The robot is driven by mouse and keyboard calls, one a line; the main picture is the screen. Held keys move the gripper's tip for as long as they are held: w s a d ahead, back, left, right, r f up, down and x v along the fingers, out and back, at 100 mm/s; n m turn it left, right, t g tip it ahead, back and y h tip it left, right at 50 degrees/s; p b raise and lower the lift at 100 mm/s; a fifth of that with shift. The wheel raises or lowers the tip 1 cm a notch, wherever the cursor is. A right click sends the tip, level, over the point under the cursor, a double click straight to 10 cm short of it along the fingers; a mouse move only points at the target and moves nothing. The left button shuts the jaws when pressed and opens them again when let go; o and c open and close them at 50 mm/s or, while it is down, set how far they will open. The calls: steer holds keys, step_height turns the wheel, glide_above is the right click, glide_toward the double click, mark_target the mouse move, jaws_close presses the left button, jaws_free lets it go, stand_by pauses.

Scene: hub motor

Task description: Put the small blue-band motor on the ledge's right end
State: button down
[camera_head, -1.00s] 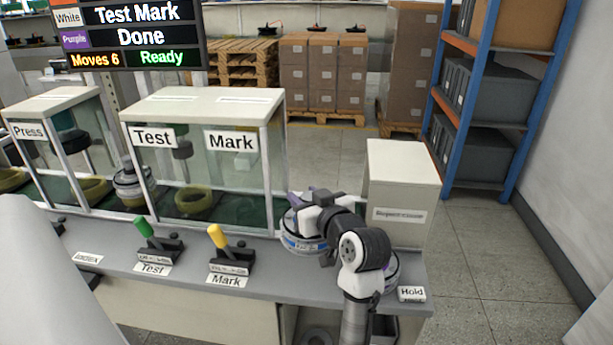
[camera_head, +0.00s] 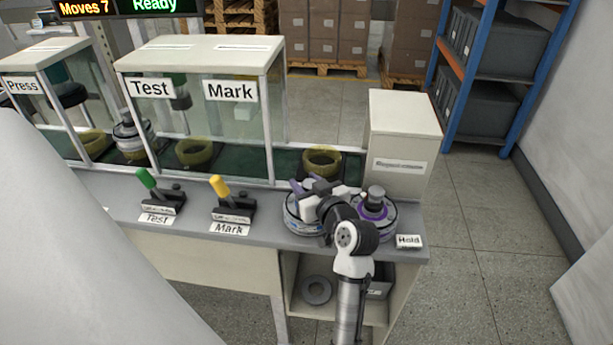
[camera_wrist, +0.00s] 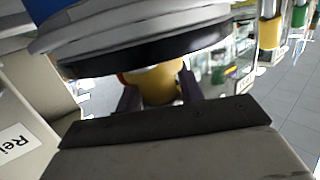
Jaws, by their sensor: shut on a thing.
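The small blue-band motor (camera_head: 300,222) is a round silver-white disc with blue on its side, low over the ledge (camera_head: 262,227), left of the purple-band motor. My gripper (camera_head: 312,188) is above it and shut on it. In the wrist view the motor's grey and black disc (camera_wrist: 150,48) fills the top, and a yellowish shaft sits between my gripper's fingers (camera_wrist: 160,92). I cannot tell whether the motor touches the ledge. The purple-band motor (camera_head: 374,212) stands upright at the ledge's right end, beside the "Hold" label (camera_head: 409,241).
A beige box (camera_head: 402,140) stands behind the right end. Green "Test" (camera_head: 148,180) and yellow "Mark" (camera_head: 218,187) levers are on the ledge to the left. An olive ring nest (camera_head: 322,161) lies behind my gripper. Glass-sided stations (camera_head: 200,100) stand behind the levers.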

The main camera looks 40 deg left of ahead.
steer(key=shift+r, duration=0.2)
steer(key=shift+f, duration=0.15)
steer(key=c, duration=0.9)
jaws_free()
steer(key=shift+f, duration=0.1)
